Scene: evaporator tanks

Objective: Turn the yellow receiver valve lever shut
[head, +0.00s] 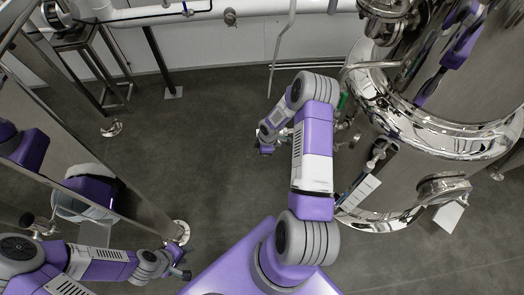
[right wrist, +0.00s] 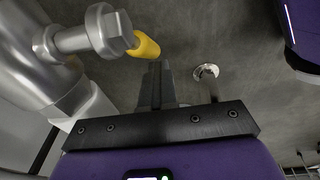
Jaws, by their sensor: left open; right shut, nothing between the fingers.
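The yellow lever (right wrist: 146,46) sits on a steel valve (right wrist: 108,32) in the upper left of the right wrist view. Its rounded yellow end points toward my fingers. My right gripper (right wrist: 156,72) is shut and empty, its fingertips just below and right of the lever's end. I cannot tell whether they touch it. In the head view my right arm reaches forward left of the large steel tank, and I cannot make out the yellow lever there. My left gripper (head: 182,272) is open and empty at the lower left, far from the valve.
The polished steel tank (head: 385,165) fills the right side, with a green handle (head: 343,101) on its near-left piping. A steel frame post (head: 110,170) stands by my left arm. Grey floor (head: 215,130) lies open between them.

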